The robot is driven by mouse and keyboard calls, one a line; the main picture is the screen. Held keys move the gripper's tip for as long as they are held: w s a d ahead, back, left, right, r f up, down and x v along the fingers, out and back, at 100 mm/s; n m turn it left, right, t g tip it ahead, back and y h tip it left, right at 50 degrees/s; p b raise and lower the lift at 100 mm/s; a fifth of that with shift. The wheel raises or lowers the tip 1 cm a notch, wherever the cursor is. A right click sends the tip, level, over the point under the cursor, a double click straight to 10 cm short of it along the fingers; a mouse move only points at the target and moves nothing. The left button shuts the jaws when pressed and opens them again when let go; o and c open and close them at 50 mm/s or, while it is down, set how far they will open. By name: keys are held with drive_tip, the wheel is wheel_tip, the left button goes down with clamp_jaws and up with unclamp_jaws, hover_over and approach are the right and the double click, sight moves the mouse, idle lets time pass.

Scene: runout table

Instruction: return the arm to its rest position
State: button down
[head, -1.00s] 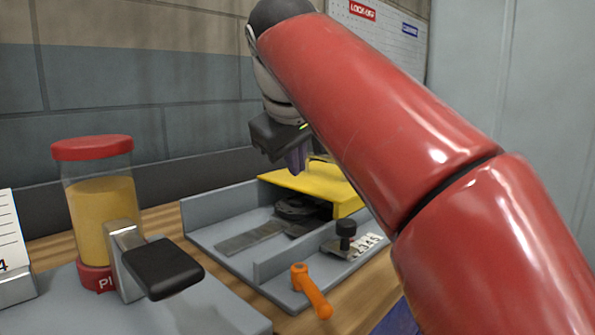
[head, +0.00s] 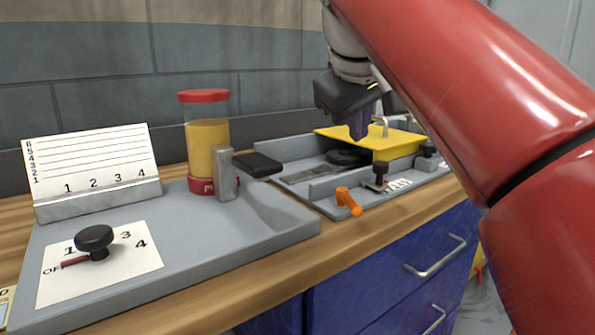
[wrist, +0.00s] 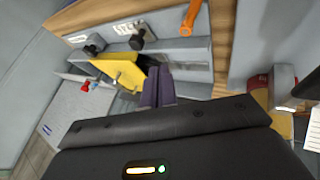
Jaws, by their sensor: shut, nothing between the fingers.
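My gripper (head: 358,124) hangs from my red arm at the upper right of the head view, above the grey runout fixture (head: 330,184) and near its yellow guard (head: 398,146). Its purple fingers are shut with nothing between them. In the wrist view the fingers (wrist: 158,88) are together at the centre, with the yellow guard (wrist: 122,72) to their left. I cannot tell the exact gap between the fingertips and the guard.
An orange lever (head: 348,201) and a black knob (head: 380,170) stand at the fixture's front. To the left are a jar with a red lid (head: 204,96), a black paddle (head: 257,164), a chart card (head: 92,162) and a dial knob (head: 94,238). Blue drawers (head: 400,265) are below.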

drive_tip(key=s+d+f+m, duration=0.2)
drive_tip(key=s+f, duration=0.4)
drive_tip(key=f, duration=0.5)
drive_tip(key=s+d+f+m+g+y, duration=0.1)
drive_tip(key=s+d+f+m, duration=0.1)
drive_tip(key=s+f, duration=0.4)
drive_tip(key=s+d+f+m+y, duration=0.1)
drive_tip(key=s+f, duration=0.5)
drive_tip(key=f, duration=1)
drive_tip(key=shift+d+f+m+g, duration=0.2)
drive_tip(key=shift+d+m+g, duration=0.1)
drive_tip(key=shift+d+m, duration=0.3)
